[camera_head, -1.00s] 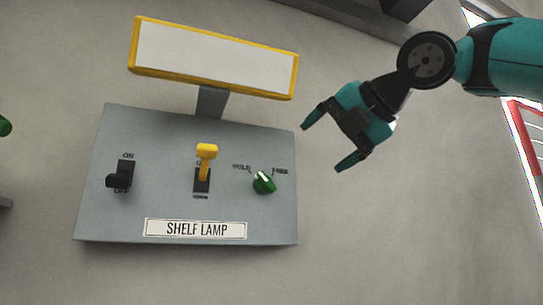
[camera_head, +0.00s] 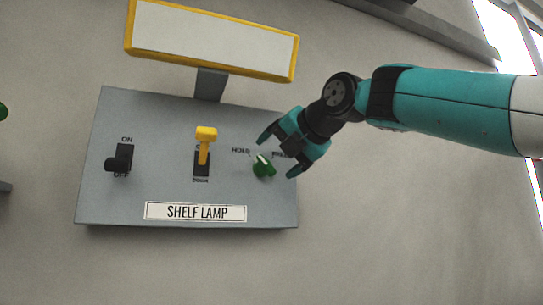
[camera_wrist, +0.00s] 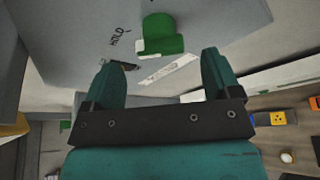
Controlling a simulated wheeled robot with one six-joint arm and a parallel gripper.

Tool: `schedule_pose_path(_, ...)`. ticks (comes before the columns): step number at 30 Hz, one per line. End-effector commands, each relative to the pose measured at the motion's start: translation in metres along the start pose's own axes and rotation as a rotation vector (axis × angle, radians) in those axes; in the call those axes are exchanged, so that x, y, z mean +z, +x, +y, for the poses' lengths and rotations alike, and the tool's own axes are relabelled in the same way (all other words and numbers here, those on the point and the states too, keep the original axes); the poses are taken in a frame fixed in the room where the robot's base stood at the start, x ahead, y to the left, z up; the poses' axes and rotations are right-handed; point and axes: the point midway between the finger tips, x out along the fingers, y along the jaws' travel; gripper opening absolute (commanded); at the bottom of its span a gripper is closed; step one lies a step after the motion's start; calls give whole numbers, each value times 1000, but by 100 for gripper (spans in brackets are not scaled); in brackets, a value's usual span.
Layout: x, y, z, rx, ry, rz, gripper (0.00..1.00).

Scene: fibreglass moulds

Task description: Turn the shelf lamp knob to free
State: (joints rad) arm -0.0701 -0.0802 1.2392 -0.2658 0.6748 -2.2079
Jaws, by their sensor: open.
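The green shelf lamp knob (camera_head: 264,167) sits on the right of the grey sloped panel (camera_head: 120,205), beside the HOLD label (camera_head: 241,150). Its white pointer mark leans up and left, nearer the HOLD side. The FREE label is partly covered by my gripper. My gripper (camera_head: 278,156) is open and empty, just above and right of the knob, one finger above it and one to its right. In the wrist view the knob (camera_wrist: 165,35) lies beyond my open fingers (camera_wrist: 157,60), roughly between them; I see no contact.
A black ON/OFF switch (camera_head: 119,158) stands at the panel's left. A yellow-handled lever (camera_head: 205,135) stands in the middle, left of the knob. A yellow-framed white board (camera_head: 210,40) rises on a post behind the panel. The wall to the right is clear.

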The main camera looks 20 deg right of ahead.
Motion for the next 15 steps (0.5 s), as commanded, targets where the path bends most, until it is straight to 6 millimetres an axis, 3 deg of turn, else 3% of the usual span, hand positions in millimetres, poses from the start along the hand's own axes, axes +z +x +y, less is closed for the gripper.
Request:
schedule_pose_path(6,1,27,2,0,0,2,83)
schedule_pose_path(15,0,34,0,0,1,-1,83)
